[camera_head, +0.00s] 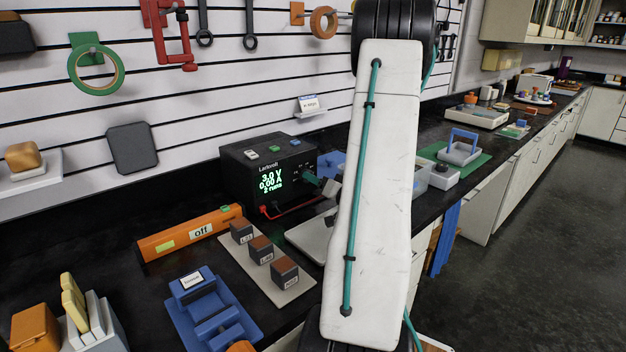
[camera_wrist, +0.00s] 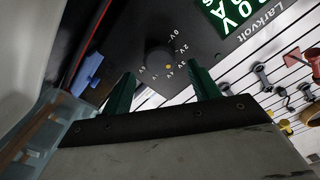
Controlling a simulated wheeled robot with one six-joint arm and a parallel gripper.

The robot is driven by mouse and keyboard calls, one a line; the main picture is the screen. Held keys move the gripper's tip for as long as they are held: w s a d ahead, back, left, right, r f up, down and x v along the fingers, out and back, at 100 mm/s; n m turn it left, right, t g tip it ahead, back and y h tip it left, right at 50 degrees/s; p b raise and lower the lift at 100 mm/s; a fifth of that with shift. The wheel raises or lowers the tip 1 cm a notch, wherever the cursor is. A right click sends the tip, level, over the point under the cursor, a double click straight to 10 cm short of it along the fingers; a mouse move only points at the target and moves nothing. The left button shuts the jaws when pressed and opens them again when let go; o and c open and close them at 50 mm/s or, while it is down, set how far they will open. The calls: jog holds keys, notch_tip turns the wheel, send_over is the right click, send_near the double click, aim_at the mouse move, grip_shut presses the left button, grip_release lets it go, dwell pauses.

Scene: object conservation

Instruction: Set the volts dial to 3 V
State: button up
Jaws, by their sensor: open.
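The black Larkvolt power supply (camera_head: 268,168) stands on the dark bench against the wall. Its green display (camera_head: 270,183) reads 3.0 V and 0.00 A. The round black volts dial (camera_wrist: 159,54) shows in the wrist view, with white volt labels around it and a small yellow mark near its edge. The exact label at the mark is too small to read surely. My gripper (camera_wrist: 161,72) is open, its two green fingers apart and pointing at the dial's area; I cannot tell whether they touch it. My arm hides part of the bench right of the supply in the head view.
Three small dark blocks (camera_head: 261,250) stand on a light board before the supply. Red leads (camera_head: 271,209) come from the supply's front. A grey tray with a blue handle (camera_head: 460,152) is farther right.

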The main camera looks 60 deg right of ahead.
jog(key=v, duration=0.5)
